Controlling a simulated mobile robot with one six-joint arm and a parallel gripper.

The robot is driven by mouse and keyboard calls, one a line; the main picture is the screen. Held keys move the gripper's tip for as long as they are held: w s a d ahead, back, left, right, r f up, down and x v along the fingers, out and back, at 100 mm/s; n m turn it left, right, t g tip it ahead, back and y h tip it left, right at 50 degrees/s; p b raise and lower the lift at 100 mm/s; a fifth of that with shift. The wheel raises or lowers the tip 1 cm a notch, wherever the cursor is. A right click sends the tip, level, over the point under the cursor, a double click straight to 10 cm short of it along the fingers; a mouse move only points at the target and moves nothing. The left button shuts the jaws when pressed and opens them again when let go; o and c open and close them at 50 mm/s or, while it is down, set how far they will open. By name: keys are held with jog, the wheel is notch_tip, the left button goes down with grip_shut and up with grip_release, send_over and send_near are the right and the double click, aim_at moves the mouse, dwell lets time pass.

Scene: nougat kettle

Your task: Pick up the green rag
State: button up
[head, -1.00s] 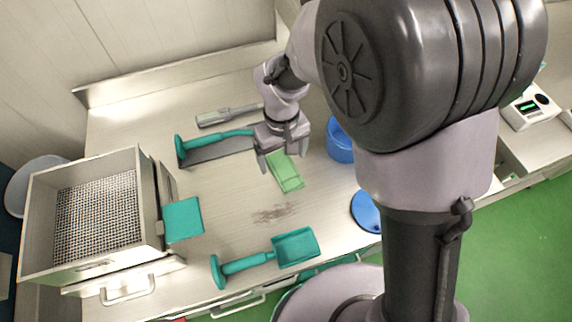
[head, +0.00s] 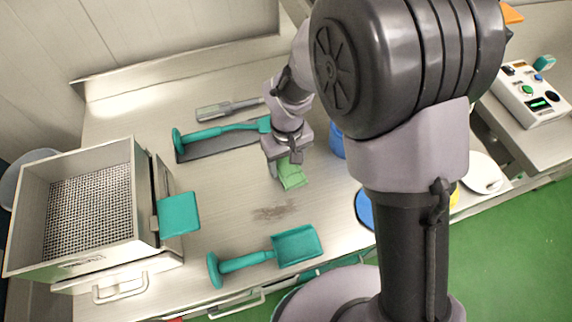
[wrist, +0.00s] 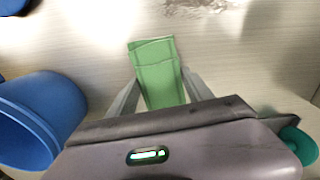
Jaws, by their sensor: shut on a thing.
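The green rag (head: 291,174) lies on the metal worktop (head: 235,200), folded into a small flat bundle. My gripper (head: 286,172) is at the rag, pointing down, and is shut on its rear part. In the wrist view the rag (wrist: 157,70) sticks out between the two grey fingers of my gripper (wrist: 158,98). Its near end is hidden behind the gripper body. I cannot tell whether the rag is lifted off the worktop.
A teal scoop (head: 296,247) lies in front, and a teal-handled tool (head: 215,133) lies behind to the left. A blue container (wrist: 40,115) stands close beside my gripper. A brown stain (head: 272,212) marks the worktop. A mesh-bottomed metal box (head: 85,210) is at left.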

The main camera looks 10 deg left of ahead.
aim_at(287, 165)
notch_tip(287, 165, up, 10)
jog(key=p, duration=0.4)
jog(key=o, duration=0.5)
jog(key=c, duration=0.3)
jog(key=shift+c, duration=0.2)
